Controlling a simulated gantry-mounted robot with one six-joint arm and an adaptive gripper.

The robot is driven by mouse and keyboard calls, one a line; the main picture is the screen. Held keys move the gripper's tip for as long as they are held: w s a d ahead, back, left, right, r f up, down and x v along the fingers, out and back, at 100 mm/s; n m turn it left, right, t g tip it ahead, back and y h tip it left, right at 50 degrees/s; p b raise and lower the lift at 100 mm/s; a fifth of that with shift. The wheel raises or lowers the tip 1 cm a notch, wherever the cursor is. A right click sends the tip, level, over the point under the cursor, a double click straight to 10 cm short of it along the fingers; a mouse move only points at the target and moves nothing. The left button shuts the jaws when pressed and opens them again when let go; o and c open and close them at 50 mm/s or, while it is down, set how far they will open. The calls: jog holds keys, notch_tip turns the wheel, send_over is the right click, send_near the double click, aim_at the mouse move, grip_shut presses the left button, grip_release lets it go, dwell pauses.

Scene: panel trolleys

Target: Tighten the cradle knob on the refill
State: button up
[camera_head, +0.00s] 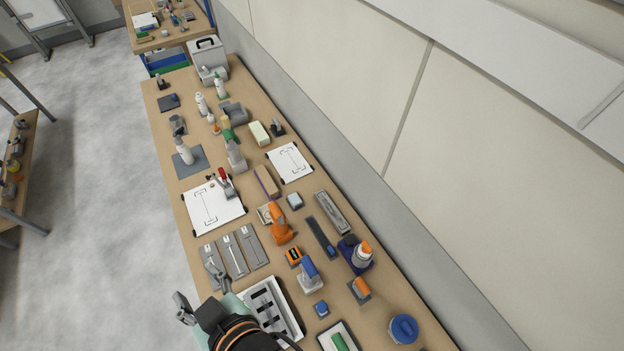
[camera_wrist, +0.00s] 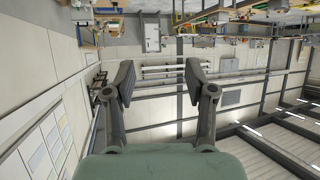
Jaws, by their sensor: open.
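My gripper (camera_head: 200,290) is at the near left edge of the bench, beside a white tray with dark slots. In the wrist view its two dark fingers (camera_wrist: 159,82) stand apart with nothing between them. A white bottle with an orange top (camera_head: 363,252) stands in a dark blue holder (camera_head: 353,262) on the right side of the bench, well apart from my gripper. It may be the refill in its cradle, but I cannot tell for sure. No knob can be made out at this size. The wrist view shows neither bottle nor holder.
The wooden bench (camera_head: 393,318) is crowded with tools, an orange drill-like tool (camera_head: 279,226), grey plates (camera_head: 232,257) and the slotted tray (camera_head: 284,318). A wall runs along its right side. Open floor (camera_head: 95,190) lies to the left. The wrist view shows distant walls and beams.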

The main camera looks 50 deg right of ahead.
jog(key=w+d+f+n+g+h+b, duration=0.25)
jog(key=w+d+f+b, duration=0.25)
jog(key=d+f, duration=0.65)
jog(key=n+g+y+b, duration=0.3)
jog(key=n+g+b, duration=0.3)
jog(key=g+b, duration=0.45)
send_over(349, 240)
jog(key=shift+m+h, duration=0.25)
notch_tip(349, 240, down, 27)
jog(key=shift+d+f, duration=0.1)
jog(key=shift+f, duration=0.05)
notch_tip(349, 240, down, 8)
jog(key=shift+r+b, duration=0.1)
jog(key=shift+b, duration=0.85)
jog(key=c, duration=0.9)
jog(key=shift+o, duration=0.2)
